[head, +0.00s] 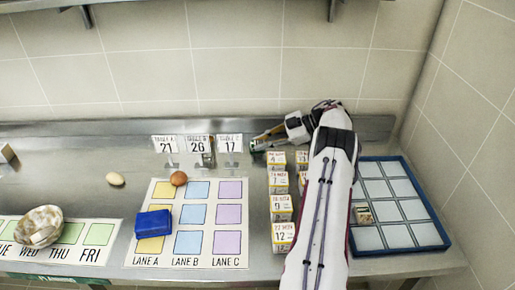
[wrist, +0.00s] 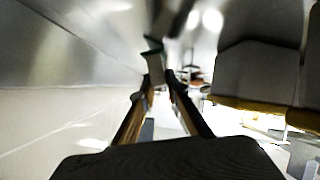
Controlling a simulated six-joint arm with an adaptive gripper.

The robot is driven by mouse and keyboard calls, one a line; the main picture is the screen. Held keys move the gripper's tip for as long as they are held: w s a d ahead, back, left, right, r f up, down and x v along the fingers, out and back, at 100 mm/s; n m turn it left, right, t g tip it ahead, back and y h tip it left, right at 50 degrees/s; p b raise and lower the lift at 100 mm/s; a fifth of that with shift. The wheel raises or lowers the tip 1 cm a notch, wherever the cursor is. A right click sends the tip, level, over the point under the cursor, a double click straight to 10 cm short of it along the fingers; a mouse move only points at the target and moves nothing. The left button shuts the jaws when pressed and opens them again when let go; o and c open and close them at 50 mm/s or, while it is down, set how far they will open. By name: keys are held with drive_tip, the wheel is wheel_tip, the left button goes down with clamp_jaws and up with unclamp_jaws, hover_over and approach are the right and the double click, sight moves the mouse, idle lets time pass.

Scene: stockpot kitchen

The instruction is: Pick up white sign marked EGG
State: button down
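I cannot make out the word EGG on any sign in these views. Three white number signs stand in a row at the back of the counter: 21 (head: 165,144), 26 (head: 197,144) and 17 (head: 230,144). My gripper (head: 260,143) is low over the back of the counter, just right of the 17 sign, pointing left. A small dark greenish piece shows at its tips. In the wrist view my two fingers (wrist: 160,78) have a gap between them, and a grey-green panel (wrist: 153,62) shows at their tips. Whether they grip it is unclear.
Several small white numbered boxes (head: 281,208) stand left of my arm. A blue-rimmed tray (head: 428,234) lies to the right. A lane board (head: 215,259) carries a blue block (head: 153,223) and a brown egg (head: 179,178). A pale egg (head: 115,179) and bowl (head: 39,226) are further left.

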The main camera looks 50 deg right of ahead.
idle(0.4)
drive_tip(key=shift+r, duration=4.95)
